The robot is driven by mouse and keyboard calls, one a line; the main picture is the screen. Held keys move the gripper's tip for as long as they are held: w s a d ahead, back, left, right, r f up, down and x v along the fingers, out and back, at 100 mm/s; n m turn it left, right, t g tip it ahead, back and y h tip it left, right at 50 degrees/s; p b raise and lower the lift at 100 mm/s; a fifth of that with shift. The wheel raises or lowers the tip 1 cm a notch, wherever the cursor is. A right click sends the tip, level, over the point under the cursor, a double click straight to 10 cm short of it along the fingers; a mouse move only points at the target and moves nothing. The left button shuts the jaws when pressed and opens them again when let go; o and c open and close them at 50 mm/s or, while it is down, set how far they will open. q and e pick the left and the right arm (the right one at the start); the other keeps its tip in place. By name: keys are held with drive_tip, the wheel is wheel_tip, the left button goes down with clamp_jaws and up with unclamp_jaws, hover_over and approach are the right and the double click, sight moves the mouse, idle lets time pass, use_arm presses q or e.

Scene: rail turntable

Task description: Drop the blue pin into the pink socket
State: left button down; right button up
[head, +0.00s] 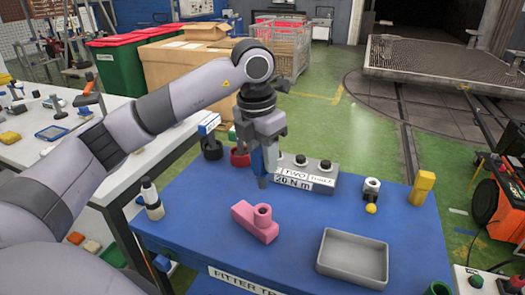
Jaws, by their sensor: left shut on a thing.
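The pink socket (245,218) stands on the blue table (200,230), a block with a round upright collar that is open at the top. My left gripper (264,160) points down above and slightly behind the socket. It is shut on the blue pin (258,163), which is partly hidden by the fingers. The pin hangs roughly upright, and its lower end looks apart from the collar. I cannot tell exactly how far above the collar it is. My right gripper is not in view.
A grey tray (352,261) lies to the right of the socket. A grey block with black knobs (305,172) stands behind it. A white bottle (152,202) is at the left, a yellow block (422,188) and a yellow ball (371,208) at the right. The table around the socket is clear.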

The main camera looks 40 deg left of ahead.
sight(260, 173)
use_arm(q)
drive_tip(key=shift+r, duration=0.15)
idle(0.3)
drive_tip(key=shift+f+b, duration=2.15)
drive_tip(key=shift+f, duration=0.8)
drive_tip(key=shift+f+b, duration=2)
drive_tip(key=shift+f, duration=0.85)
drive_tip(key=c, duration=0.6)
unclamp_jaws()
drive_tip(key=shift+c, duration=0.2)
drive_tip(key=r, duration=0.7)
drive_tip(key=shift+s+a+r, duration=0.1)
drive_tip(key=shift+s, duration=0.3)
